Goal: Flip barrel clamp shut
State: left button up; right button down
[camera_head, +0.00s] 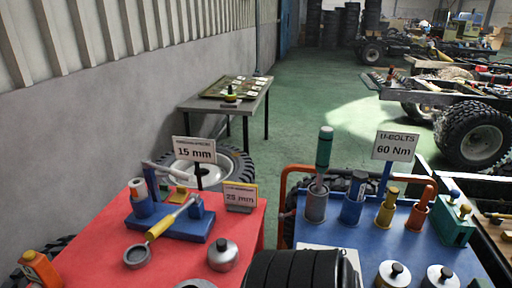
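A blue clamp fixture (185,229) with a flat base sits on the red tabletop at left. A lever with a yellow grip (160,227) slopes down toward the front left over the base. Neither of my grippers is in view.
A grey ring (137,256) and a silver knobbed weight (223,255) sit on the red table (188,272). Signs stand behind the fixture. The blue table (330,240) at right holds several coloured cups and a green-handled tool (324,150). A black ribbed shape (295,270) fills the bottom middle.

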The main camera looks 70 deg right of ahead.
aim_at(168, 171)
jog(key=k+l, duration=0.4)
jog(key=l, duration=0.15)
jog(key=k+l, duration=0.4)
jog(key=l, duration=0.1)
